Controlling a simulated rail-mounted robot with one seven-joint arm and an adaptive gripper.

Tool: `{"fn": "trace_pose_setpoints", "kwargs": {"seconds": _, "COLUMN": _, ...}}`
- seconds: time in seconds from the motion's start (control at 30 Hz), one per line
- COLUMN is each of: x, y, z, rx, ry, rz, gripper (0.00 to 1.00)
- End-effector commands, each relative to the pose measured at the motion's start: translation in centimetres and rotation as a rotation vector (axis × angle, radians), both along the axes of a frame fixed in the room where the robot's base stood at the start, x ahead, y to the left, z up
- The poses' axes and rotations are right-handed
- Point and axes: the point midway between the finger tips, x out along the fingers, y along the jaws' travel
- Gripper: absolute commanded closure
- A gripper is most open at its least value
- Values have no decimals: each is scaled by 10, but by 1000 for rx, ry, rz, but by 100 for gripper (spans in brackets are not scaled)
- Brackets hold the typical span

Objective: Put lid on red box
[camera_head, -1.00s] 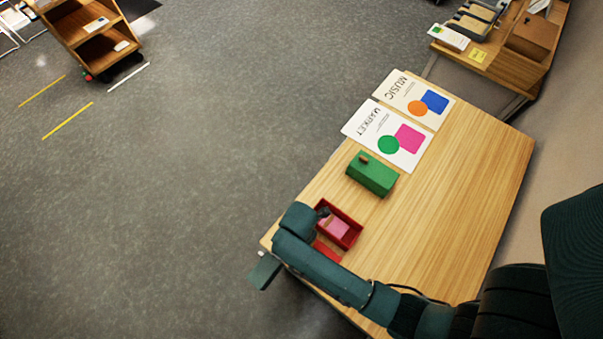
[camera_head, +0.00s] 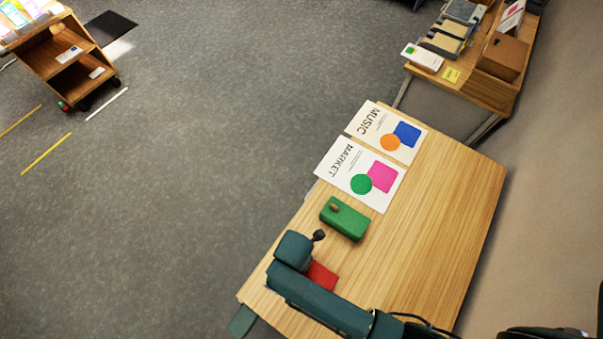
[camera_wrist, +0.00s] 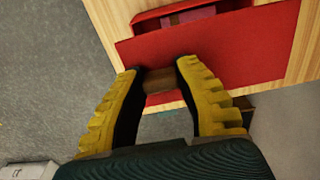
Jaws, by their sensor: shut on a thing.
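The red lid (camera_wrist: 225,50) is a flat red panel with a brown wooden knob (camera_wrist: 160,82). My gripper (camera_wrist: 157,70) is shut on that knob between its two yellow fingers. In the head view the lid shows as a flat red patch (camera_head: 321,275) beside my arm, which hides my gripper there. The red box (camera_wrist: 190,10) shows past the lid's far edge in the wrist view, with a strip of its inside and something pink in it. The lid hides the rest of the box. I cannot tell whether lid and box touch.
A closed green box (camera_head: 346,221) with a knob stands on the wooden table (camera_head: 430,240) close to the lid. Two posters, MARKET (camera_head: 342,181) and MUSIC (camera_head: 370,122), lie farther back. The table's right side is clear.

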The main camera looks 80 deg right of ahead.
Motion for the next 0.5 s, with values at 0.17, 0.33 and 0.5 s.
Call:
{"fn": "trace_pose_setpoints", "kwargs": {"seconds": 0.17, "x": -1, "y": 0, "z": -17, "rx": 1, "ry": 2, "rz": -1, "gripper": 100}}
{"fn": "trace_pose_setpoints", "kwargs": {"seconds": 0.33, "x": 0, "y": -1, "z": -41, "rx": 0, "ry": -1, "rz": -2, "gripper": 100}}
{"fn": "trace_pose_setpoints", "kwargs": {"seconds": 0.5, "x": 0, "y": -1, "z": -55, "rx": 0, "ry": 0, "rz": -2, "gripper": 100}}
